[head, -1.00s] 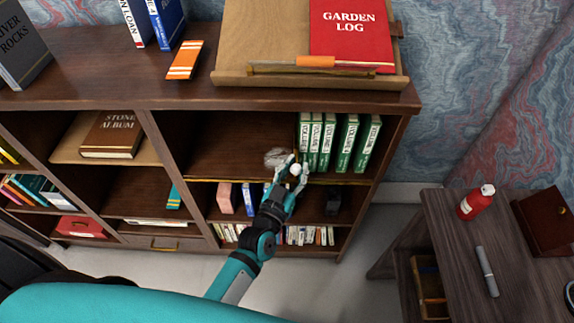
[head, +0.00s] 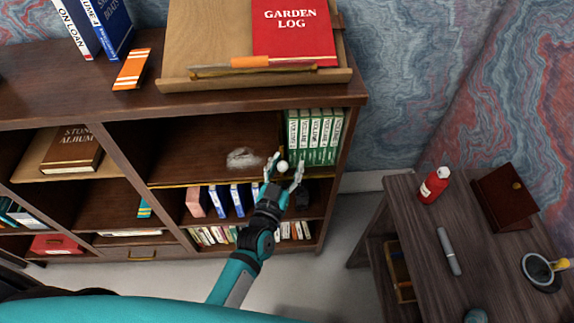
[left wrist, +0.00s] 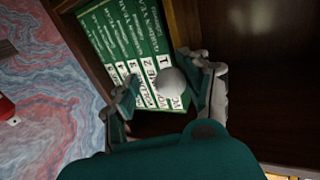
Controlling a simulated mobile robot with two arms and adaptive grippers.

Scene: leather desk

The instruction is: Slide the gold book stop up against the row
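The row of green volumes (head: 314,137) stands upright and close together against the right wall of the upper bay; their spines also show in the left wrist view (left wrist: 125,45). My left gripper (head: 284,168) is in front of the row's left end. Its fingers stand apart on either side of a pale round knob (head: 282,167), with gaps beside it. The knob also shows between the fingers in the left wrist view (left wrist: 171,88). It may belong to the gold book stop; the stop's body is not clearly visible. My right gripper is out of view.
A pale, blurry object (head: 243,158) lies on the shelf left of the row, with bare shelf around it. A gold strip (head: 205,183) runs along the shelf's front edge. A dark side table (head: 425,225) stands at right.

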